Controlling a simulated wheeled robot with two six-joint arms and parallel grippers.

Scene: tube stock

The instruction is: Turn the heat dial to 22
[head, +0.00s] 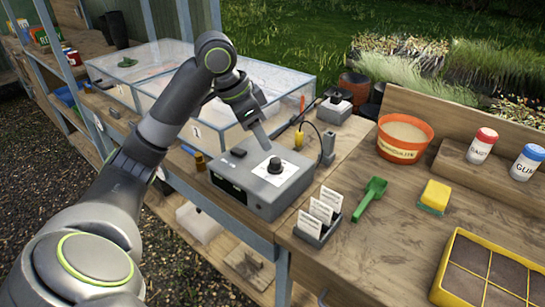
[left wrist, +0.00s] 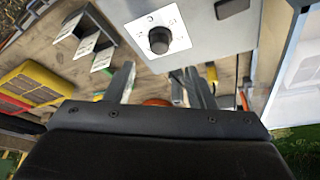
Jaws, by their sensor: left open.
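The heat dial (head: 275,166) is a round black knob on a white marked plate, on top of a grey control box (head: 240,197). It also shows in the left wrist view (left wrist: 159,41), where the marks around it are too small to read with certainty. My left gripper (head: 264,138) is open and empty, just behind the dial and above the box in the head view. In the left wrist view its two fingers (left wrist: 160,84) stand apart, and the dial shows beyond them, not between them. My right gripper is not in view.
Card labels in a holder (head: 320,216) and a green scoop (head: 370,198) lie right of the box. A clear-lidded propagator (head: 215,118) stands behind left. An orange pot (head: 403,139), yellow sponge (head: 435,196) and yellow-rimmed tray (head: 440,285) are further right.

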